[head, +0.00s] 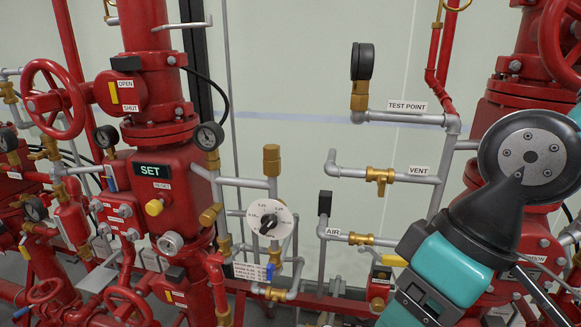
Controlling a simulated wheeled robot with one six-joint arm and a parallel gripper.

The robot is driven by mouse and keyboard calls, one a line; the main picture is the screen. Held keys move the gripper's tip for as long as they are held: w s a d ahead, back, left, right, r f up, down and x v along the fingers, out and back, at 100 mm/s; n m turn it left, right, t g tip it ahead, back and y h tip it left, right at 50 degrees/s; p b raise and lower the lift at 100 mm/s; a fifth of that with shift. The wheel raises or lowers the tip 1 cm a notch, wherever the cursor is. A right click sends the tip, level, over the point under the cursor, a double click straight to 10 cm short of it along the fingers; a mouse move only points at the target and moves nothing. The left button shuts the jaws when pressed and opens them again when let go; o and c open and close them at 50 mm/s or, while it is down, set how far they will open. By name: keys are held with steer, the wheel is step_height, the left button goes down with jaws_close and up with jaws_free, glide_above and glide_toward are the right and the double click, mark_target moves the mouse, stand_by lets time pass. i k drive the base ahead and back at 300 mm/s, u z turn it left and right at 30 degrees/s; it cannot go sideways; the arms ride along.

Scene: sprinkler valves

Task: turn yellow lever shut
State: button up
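A yellow lever-like piece (393,261) shows below the AIR line, close to the left edge of my teal arm, which may hide part of it. A second yellow piece, an upright bar (113,92), sits between the OPEN and SHUT labels at upper left. I cannot tell which of them is the task's lever. My arm fills the lower right. Its gripper is not in view, so I see no contact with any lever.
Brass-bodied valves sit on the VENT line (405,178) and AIR line (385,241). A TEST POINT pipe (405,118) carries a black gauge (362,62). Red pipework with a handwheel (50,100) crowds the left. The pale wall behind the middle is open.

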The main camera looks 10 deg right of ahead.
mark_target(387, 260)
steer(key=z, duration=1.3)
steer(key=k, duration=1)
steer(key=u, duration=0.65)
steer(key=i, duration=0.45)
steer(key=u, duration=0.05)
